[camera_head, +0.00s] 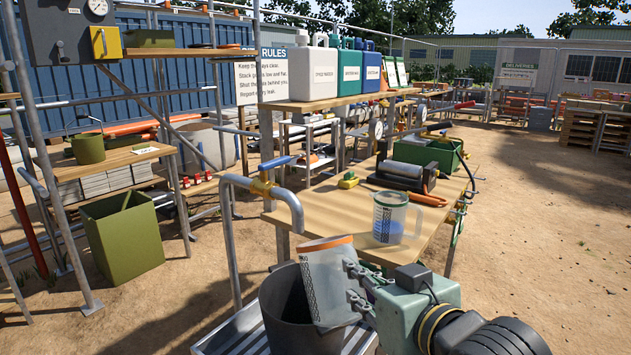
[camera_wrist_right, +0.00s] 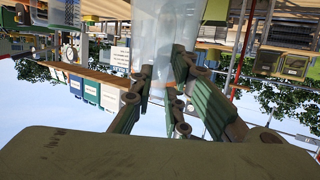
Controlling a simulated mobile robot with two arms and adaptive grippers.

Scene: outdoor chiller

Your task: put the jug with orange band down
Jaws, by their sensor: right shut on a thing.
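The clear jug with the orange band (camera_head: 322,282) is held by my right gripper (camera_head: 352,287), which comes in from the lower right. The jug looks slightly tilted. It overlaps the dark bucket (camera_head: 275,325) in the head view; I cannot tell whether its base is inside the bucket's mouth or in front of it. My left gripper is not in view.
The bucket stands on a slatted metal stand (camera_head: 225,340) below a blue-handled tap (camera_head: 270,185). The wooden table (camera_head: 330,215) behind holds a green-banded jug (camera_head: 388,222), a roller tool (camera_head: 402,172) and a green box (camera_head: 440,152). Bare tabletop shows left of the green-banded jug.

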